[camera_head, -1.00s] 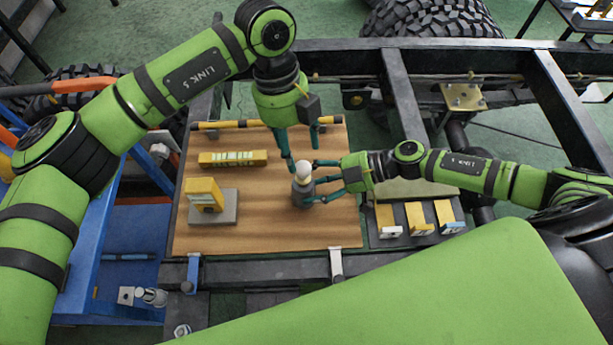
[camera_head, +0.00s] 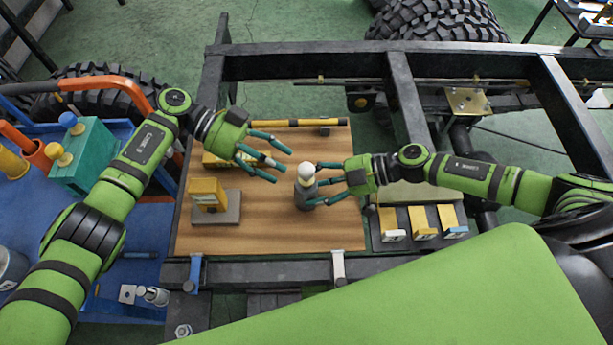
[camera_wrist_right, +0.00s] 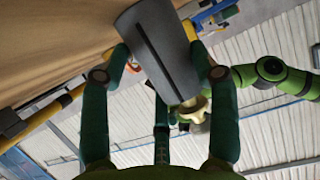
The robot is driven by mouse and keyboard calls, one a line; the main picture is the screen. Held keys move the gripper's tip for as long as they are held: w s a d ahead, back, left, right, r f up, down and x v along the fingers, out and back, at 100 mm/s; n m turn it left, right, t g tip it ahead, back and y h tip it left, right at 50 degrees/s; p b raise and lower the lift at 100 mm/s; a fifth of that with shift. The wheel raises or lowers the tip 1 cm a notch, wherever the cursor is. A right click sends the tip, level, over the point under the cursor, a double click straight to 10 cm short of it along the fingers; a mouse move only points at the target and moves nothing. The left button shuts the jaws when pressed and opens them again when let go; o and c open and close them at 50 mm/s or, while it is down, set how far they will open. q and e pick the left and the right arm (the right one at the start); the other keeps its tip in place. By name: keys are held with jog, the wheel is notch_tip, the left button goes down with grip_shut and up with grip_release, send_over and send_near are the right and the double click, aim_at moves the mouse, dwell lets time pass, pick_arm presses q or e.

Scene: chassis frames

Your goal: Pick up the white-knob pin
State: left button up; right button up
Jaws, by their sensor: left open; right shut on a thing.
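The white-knob pin, with its white knob (camera_head: 305,171) on a grey body, stands roughly upright over the wooden board (camera_head: 270,230) in the head view. My right gripper (camera_head: 312,187) comes in from the right and is shut around the grey body. The right wrist view shows the slotted grey body (camera_wrist_right: 160,50) between the fingers, with the cream knob (camera_wrist_right: 190,106) beyond it. I cannot tell whether the pin's base touches the board. My left gripper (camera_head: 282,165) is open and empty, its fingers spread just left of the pin.
A yellow block on a grey base (camera_head: 215,215) stands at the board's left. A yellow-black bar (camera_head: 300,123) lies along the back. Yellow blocks (camera_head: 422,222) sit right of the board. A teal box with knobs (camera_head: 82,155) stands on the blue cart. The front middle of the board is clear.

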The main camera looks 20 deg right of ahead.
aim_at(300, 175)
pick_arm(q)
jog(key=shift+x, duration=3.05)
jog(key=shift+w, duration=0.1)
jog(key=c, duration=1.2)
grip_shut()
jog(key=shift+r, duration=0.1)
